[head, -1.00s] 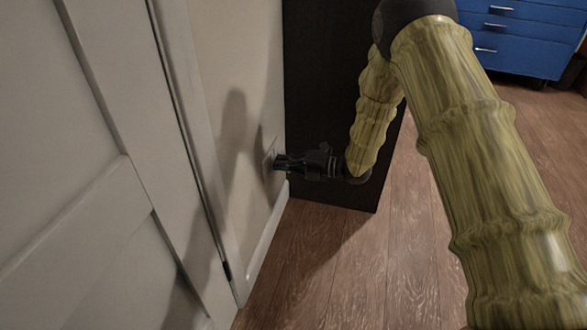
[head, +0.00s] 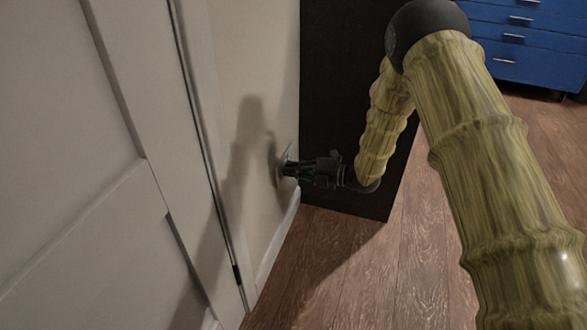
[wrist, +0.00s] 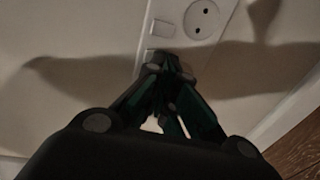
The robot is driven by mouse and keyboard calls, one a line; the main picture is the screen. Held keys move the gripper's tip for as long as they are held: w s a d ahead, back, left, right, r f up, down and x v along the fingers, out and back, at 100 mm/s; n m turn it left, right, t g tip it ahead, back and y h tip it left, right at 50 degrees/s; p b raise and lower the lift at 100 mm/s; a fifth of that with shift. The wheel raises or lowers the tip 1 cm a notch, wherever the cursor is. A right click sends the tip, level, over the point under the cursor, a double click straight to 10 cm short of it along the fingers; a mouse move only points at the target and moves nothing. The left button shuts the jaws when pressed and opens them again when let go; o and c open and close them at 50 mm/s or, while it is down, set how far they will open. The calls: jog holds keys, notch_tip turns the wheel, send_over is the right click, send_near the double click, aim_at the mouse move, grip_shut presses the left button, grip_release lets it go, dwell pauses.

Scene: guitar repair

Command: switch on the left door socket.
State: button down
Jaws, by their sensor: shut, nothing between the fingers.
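The socket (wrist: 202,18) is a white wall plate low on the wall beside the door, with a round outlet and small switches (wrist: 163,29) to its left in the wrist view. It also shows as a small plate in the head view (head: 284,160), partly behind my gripper. My gripper (head: 286,169) is shut and empty, with its fingertips at the plate. In the wrist view the fingertips (wrist: 166,60) are together over the plate's lower part, just below the switches. I cannot tell whether they touch it. The lower part of the plate is hidden by the fingers.
A white panelled door (head: 75,150) fills the left side. A dark cabinet side (head: 335,90) stands right behind my gripper. A blue drawer unit (head: 530,45) is at the back right. The wooden floor (head: 400,270) is clear.

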jog(key=f+p+v, duration=0.3)
jog(key=p+v, duration=0.2)
jog(key=v, duration=0.8)
jog(key=shift+d, duration=0.5)
jog(key=shift+s+f, duration=0.15)
jog(key=shift+s, duration=0.05)
jog(key=s+d+f+m+t+h+p, duration=0.1)
jog(key=s+d+f+m+h+p, duration=0.3)
jog(key=s+f+m, duration=0.6)
jog(key=s+d+f+m+t+h, duration=0.1)
jog(key=s+d+f+m+h, duration=0.1)
jog(key=s+f+m+h, duration=0.7)
jog(key=s+d+r+m+g+h+p, duration=0.1)
jog(key=s+d+m+g, duration=0.1)
jog(key=s+m, duration=0.5)
jog(key=s+d+r+m+g+h, duration=0.1)
jog(key=s+m+g, duration=0.15)
jog(key=s, duration=0.95)
jog(key=s+d+r+m+g+h+p, duration=0.1)
jog(key=s+d+r+m+g, duration=0.15)
jog(key=s+m, duration=0.45)
notch_tip(320, 180, up, 37)
jog(key=s+n+p, duration=0.1)
jog(key=n+p, duration=0.1)
jog(key=p, duration=3.5)
jog(key=shift+s+a+p, duration=0.25)
jog(key=shift+s+p, duration=0.05)
jog(key=shift+p, duration=0.1)
